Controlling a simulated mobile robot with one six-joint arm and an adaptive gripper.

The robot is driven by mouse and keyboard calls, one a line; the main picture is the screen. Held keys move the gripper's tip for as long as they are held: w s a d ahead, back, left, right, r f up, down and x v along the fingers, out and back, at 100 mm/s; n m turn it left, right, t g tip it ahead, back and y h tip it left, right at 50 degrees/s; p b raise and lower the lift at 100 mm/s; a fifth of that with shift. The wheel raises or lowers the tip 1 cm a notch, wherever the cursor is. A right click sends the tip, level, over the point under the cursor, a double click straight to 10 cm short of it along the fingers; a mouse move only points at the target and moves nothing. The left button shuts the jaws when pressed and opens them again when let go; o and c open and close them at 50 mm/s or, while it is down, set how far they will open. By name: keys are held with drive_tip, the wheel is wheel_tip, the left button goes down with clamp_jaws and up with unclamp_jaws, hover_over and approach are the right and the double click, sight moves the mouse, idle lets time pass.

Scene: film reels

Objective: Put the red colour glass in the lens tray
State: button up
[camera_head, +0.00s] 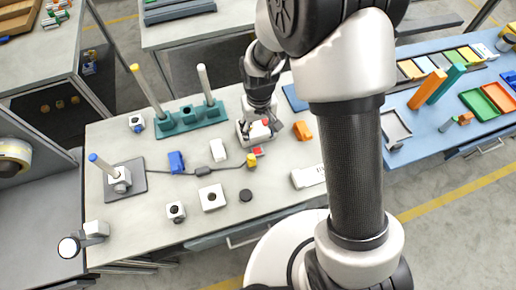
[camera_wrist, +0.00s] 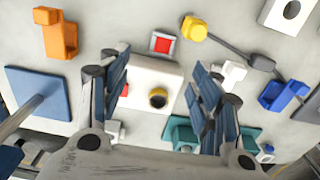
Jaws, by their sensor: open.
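The red colour glass, a small red square in a pale frame (camera_wrist: 162,43), lies flat on the grey worktable just beyond my fingertips in the wrist view. In the head view it is a small red patch (camera_head: 257,152) in front of my gripper (camera_head: 260,122). My gripper (camera_wrist: 157,72) is open and empty, its blue-padded fingers above and either side of a white block (camera_wrist: 143,76) with a dark, yellow-ringed round part. A grey rimmed tray (camera_head: 397,128) stands on the blue table at the right; I cannot tell for certain that it is the lens tray.
A teal stand with rods (camera_head: 188,117), a blue part (camera_head: 176,162), a yellow knob on a cable (camera_head: 251,160) and an orange holder (camera_head: 302,130) surround the white block. The blue table holds a green tray (camera_head: 478,104) and upright orange and teal pieces. The grey table's front is partly clear.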

drive_tip(key=b, duration=0.2)
hover_over(257, 150)
drive_tip(key=f, duration=0.6)
drive_tip(key=shift+s+d+f, duration=0.15)
drive_tip(key=shift+d+f, duration=0.15)
drive_tip(key=shift+f, duration=0.1)
drive_tip(key=shift+w+a+f+b, duration=0.2)
drive_tip(key=shift+f+b, duration=0.25)
drive_tip(key=shift+f, duration=0.9)
drive_tip(key=shift+w+a+f+b, duration=0.15)
drive_tip(key=shift+f+b, duration=0.25)
drive_tip(key=shift+f, duration=0.9)
drive_tip(key=shift+s, duration=0.1)
drive_tip(key=shift+c, duration=0.3)
drive_tip(key=c, duration=1)
